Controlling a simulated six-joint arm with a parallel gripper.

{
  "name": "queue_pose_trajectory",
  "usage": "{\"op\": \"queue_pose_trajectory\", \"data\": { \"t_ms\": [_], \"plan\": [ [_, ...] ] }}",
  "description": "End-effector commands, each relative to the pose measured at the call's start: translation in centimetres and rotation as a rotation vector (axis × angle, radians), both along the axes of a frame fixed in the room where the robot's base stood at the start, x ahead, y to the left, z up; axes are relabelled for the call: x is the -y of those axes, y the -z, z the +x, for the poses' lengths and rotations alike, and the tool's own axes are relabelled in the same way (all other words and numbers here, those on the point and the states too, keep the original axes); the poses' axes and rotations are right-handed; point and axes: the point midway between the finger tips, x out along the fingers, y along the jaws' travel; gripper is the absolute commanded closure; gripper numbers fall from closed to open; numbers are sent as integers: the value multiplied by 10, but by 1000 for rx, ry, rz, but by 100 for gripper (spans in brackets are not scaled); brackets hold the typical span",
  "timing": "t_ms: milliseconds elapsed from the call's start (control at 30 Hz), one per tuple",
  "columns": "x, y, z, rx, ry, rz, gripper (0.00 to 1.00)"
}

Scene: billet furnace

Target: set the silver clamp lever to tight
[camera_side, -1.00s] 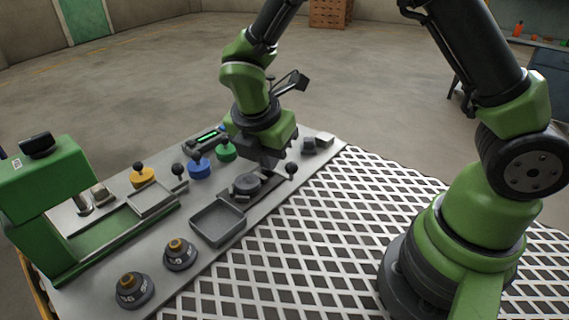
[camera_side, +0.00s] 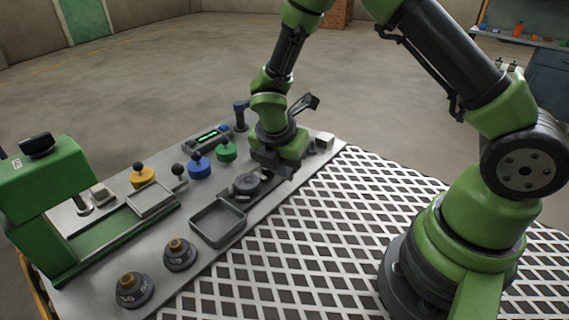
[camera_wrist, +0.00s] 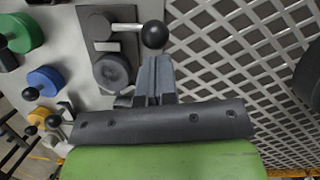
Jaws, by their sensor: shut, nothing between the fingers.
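The silver clamp lever (camera_wrist: 126,27) shows in the wrist view as a short silver rod with a black ball knob (camera_wrist: 154,35), pointing right from a dark base plate (camera_wrist: 99,36). A round dark disc (camera_wrist: 111,71) sits on the same plate and also shows in the side view (camera_side: 246,183). My gripper (camera_wrist: 153,62) is shut and empty, with its fingertips just below the knob in the wrist view. I cannot tell whether they touch it. In the side view my gripper (camera_side: 287,174) hides the lever.
An empty grey tray (camera_side: 218,222) lies near the disc. Green (camera_side: 226,151), blue (camera_side: 199,167) and yellow (camera_side: 142,176) knobs stand along the panel, with two dark dials (camera_side: 180,254) at the front. A green frame (camera_side: 45,215) stands at left. The white lattice (camera_side: 330,230) is clear.

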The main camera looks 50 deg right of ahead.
Motion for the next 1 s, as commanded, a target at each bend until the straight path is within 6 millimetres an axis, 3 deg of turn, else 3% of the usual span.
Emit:
{"op": "queue_pose_trajectory", "data": {
  "t_ms": [1000],
  "plan": [
    [16,0,-5,-1,-201,0,100]
  ]
}}
